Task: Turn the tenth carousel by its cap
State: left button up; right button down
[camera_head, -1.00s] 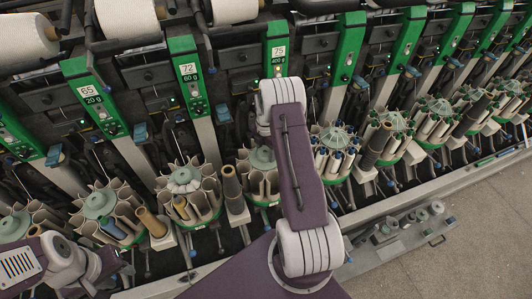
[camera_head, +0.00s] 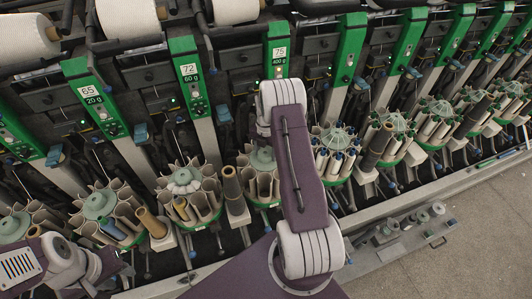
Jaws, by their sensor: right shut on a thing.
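A row of round carousels with pale green caps runs along the machine front. One cap (camera_head: 262,159) sits just left of my right arm, which hides part of its carousel. Another cap (camera_head: 335,139) tops a carousel of white bobbins right of the arm. More carousels stand at the left, with caps (camera_head: 184,177) and (camera_head: 99,204), and at the right (camera_head: 395,122). I cannot tell which is the tenth. My right arm rises across the middle and its gripper is hidden. My left arm shows at the lower left, with no fingertips visible.
Green-topped posts (camera_head: 190,75) numbered 65, 72 and 75 stand behind the carousels. White yarn cones (camera_head: 127,17) hang at the top left. A grey rail (camera_head: 455,183) edges the machine, with small parts on a ledge (camera_head: 410,232). The floor (camera_head: 490,225) at the lower right is clear.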

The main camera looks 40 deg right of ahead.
jog(key=shift+w+r, duration=0.1)
jog(key=shift+r, duration=0.05)
jog(key=c, duration=0.8)
grip_release()
jog(key=shift+o, duration=1.4)
notch_tip(320, 180, up, 9)
jog(key=shift+b, duration=0.7)
